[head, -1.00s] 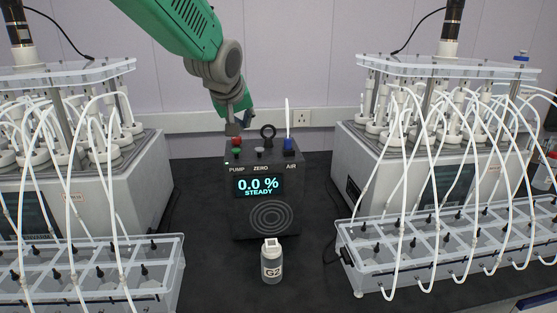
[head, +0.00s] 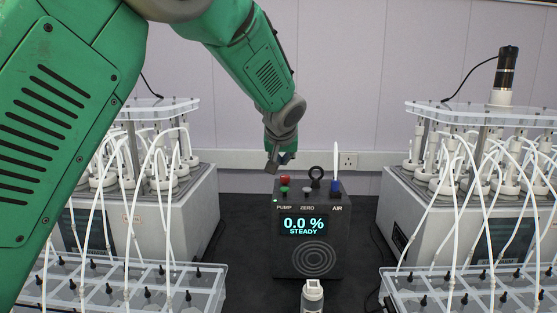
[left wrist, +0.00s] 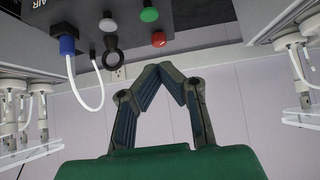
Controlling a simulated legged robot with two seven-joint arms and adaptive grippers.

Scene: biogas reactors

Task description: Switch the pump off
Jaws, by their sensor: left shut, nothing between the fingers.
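The pump box (head: 290,256) is dark, with a screen reading 0.0 % STEADY. Above its PUMP label are a red button (head: 285,180) and a green button (head: 284,190). My left gripper (head: 272,166) is shut and empty, just above and left of the red button, with a small gap seen. In the left wrist view, upside down, the red button (left wrist: 158,39) and green button (left wrist: 149,14) show beyond the shut fingertips (left wrist: 160,70). My right gripper is not in view.
A grey ZERO knob (head: 307,190), a black ring (head: 316,174) and a blue AIR fitting (head: 336,187) with a white tube are beside the buttons. A bottle (head: 312,297) stands in front. Reactor units (head: 440,215) with tubes flank the box on both sides.

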